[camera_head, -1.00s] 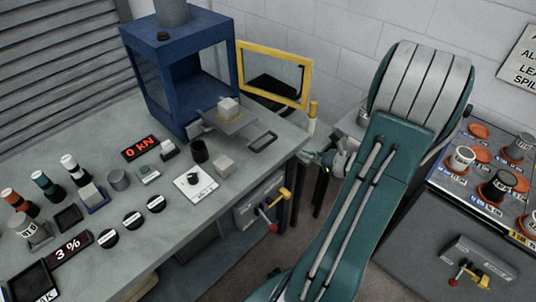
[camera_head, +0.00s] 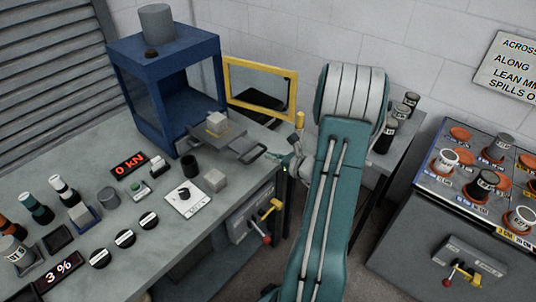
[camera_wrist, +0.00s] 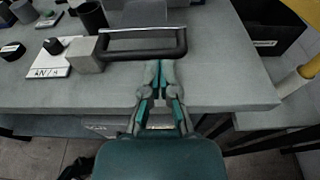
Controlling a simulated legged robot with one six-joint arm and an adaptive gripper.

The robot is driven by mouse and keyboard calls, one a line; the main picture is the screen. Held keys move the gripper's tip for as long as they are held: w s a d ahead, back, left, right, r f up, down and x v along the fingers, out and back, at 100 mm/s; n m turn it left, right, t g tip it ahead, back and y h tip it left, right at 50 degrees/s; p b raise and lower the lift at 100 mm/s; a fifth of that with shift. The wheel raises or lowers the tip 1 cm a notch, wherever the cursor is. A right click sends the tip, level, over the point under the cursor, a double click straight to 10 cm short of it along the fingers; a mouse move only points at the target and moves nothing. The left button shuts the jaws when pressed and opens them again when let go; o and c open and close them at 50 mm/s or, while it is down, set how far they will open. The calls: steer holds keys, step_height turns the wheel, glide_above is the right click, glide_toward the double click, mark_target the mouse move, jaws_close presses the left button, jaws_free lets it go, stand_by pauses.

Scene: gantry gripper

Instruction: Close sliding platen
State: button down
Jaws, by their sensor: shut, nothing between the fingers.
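The sliding platen (camera_head: 233,146) is a grey plate drawn out from the front of the blue press frame (camera_head: 150,110). A pale cube (camera_head: 217,123) sits on it. Its dark U-shaped handle (camera_head: 254,153) faces my arm, and the handle (camera_wrist: 140,54) lies across the top of the wrist view. My gripper (camera_wrist: 160,66) has its fingers together and empty, just short of the handle's right part. In the head view my gripper (camera_head: 293,163) is to the right of the handle, partly hidden by my arm. Contact cannot be told.
A yellow-framed door (camera_head: 262,88) stands open beside the press. A grey cube (camera_head: 215,180), a black cup (camera_head: 189,166) and a dial plate (camera_head: 187,198) are on the bench near the handle. A cabinet with several weights (camera_head: 470,180) stands at right.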

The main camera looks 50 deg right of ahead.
steer(key=shift+w+d+f, duration=0.15)
steer(key=shift+w+d, duration=0.1)
steer(key=shift+w, duration=0.4)
steer(key=shift+w+a, duration=0.2)
steer(key=shift+w, duration=0.1)
steer(key=r+x, duration=0.1)
steer(key=x, duration=0.6)
steer(key=r+x, duration=0.1)
steer(key=x, duration=0.6)
steer(key=w+r+x, duration=0.1)
steer(key=r+x, duration=0.1)
steer(key=x, duration=0.5)
steer(key=shift+w+d, duration=0.25)
steer(key=shift+w, duration=0.1)
steer(key=shift+w+r, duration=0.1)
steer(key=shift+w, duration=0.4)
steer(key=shift+w+a+r, duration=0.1)
steer(key=shift+r, duration=0.1)
